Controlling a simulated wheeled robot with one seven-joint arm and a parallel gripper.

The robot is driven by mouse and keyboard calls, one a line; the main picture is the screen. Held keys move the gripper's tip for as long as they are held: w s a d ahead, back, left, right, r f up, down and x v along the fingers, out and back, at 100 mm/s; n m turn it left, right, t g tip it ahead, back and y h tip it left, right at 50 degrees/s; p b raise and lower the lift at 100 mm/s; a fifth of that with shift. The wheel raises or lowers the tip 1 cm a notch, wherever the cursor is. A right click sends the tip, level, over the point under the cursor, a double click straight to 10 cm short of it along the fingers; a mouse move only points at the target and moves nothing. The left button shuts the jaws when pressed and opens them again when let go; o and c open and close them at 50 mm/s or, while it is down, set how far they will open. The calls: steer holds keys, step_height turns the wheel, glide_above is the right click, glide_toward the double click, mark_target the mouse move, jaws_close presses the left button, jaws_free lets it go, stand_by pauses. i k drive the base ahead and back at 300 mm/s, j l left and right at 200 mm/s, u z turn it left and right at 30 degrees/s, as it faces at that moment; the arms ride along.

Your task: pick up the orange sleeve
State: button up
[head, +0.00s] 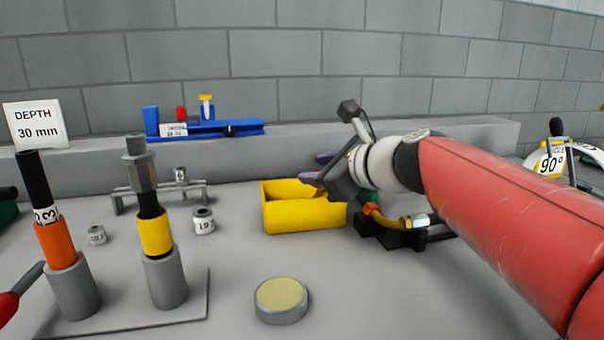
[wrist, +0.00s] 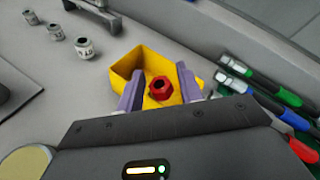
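The orange sleeve (head: 53,242) is at the far left in the head view. It sits around a black rod that stands upright above a grey cylindrical post (head: 74,290). The sleeve does not show in the wrist view. My gripper (head: 315,168) is well to the right of the sleeve, over the yellow bin (head: 290,218). Its purple fingers are spread apart in the wrist view (wrist: 158,82). A red nut (wrist: 161,88) shows between them, down in the bin, and does not look held.
A yellow sleeve (head: 155,234) on a second post stands right of the orange one. A red-handled tool (head: 10,303) lies near the left post. A round tan-topped disc (head: 281,300) lies in front. A "DEPTH 30 mm" sign (head: 36,124) stands behind.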

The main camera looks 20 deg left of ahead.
mark_target(55, 240)
steer(key=k+l, duration=0.2)
steer(key=l, duration=0.2)
steer(key=k+l, duration=0.2)
steer(key=l, duration=0.2)
steer(key=k+l, duration=0.2)
steer(key=l, duration=0.25)
